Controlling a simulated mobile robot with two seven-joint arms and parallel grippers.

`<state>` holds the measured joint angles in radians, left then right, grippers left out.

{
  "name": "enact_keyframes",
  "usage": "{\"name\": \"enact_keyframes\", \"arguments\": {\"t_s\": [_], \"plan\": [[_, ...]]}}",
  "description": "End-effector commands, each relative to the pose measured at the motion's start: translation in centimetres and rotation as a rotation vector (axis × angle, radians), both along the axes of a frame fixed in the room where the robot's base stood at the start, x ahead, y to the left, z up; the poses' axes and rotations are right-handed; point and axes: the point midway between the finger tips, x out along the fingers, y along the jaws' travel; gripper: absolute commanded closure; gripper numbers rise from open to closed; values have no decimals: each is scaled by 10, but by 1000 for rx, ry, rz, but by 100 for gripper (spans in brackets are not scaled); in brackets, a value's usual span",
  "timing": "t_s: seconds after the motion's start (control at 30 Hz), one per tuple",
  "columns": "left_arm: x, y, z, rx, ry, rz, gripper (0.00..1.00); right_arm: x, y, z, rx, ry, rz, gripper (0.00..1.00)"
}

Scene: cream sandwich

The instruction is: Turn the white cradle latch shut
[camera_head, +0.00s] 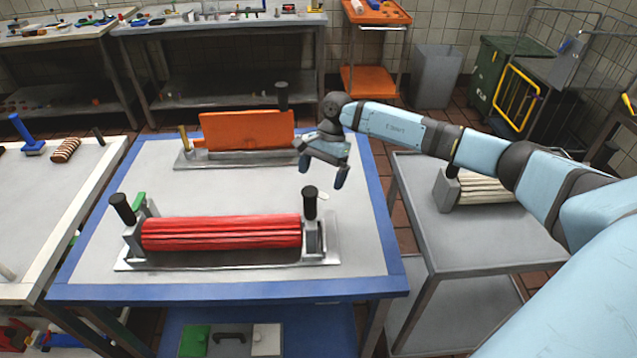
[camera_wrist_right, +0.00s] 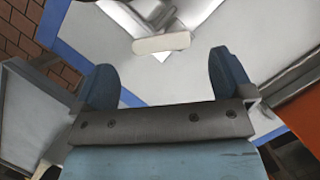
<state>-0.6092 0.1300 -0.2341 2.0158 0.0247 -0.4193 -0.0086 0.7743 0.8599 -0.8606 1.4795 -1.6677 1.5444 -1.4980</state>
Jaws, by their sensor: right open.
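The white latch (camera_head: 323,196) is a small pale bar at the right end of the front cradle (camera_head: 322,250), beside a black knob (camera_head: 310,192). The cradle carries a red ribbed roller (camera_head: 220,232). In the right wrist view the latch (camera_wrist_right: 161,43) is a rounded white bar lying across the picture, ahead of the fingers. My right gripper (camera_head: 322,172) is open, its blue fingertips pointing down a little above and behind the latch. In the wrist view the gap between the fingers (camera_wrist_right: 165,78) is empty. My left gripper is not in view.
A second cradle with an orange block (camera_head: 247,130) stands behind on the blue-edged table (camera_head: 205,292). A grey cart (camera_head: 470,232) with a pale ribbed roller (camera_head: 487,189) is at the right. The table's right strip beside the cradle is clear.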

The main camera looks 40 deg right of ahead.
Motion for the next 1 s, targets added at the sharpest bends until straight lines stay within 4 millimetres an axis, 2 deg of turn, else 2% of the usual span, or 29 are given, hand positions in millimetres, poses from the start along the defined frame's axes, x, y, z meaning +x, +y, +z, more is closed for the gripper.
{"name": "enact_keyframes", "arguments": {"t_s": [0.2,0.57,0.6,0.8,1.0], "plan": [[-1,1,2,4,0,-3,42,-4,10,-25,1,0,0,1],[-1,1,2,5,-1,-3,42,-5,12,-31,1,-1,0,1],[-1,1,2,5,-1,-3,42,-5,12,-31,1,-1,0,3],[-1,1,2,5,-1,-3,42,-5,12,-31,1,-1,0,49],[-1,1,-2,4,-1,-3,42,-6,13,-32,-1,-2,-36,50]]}}
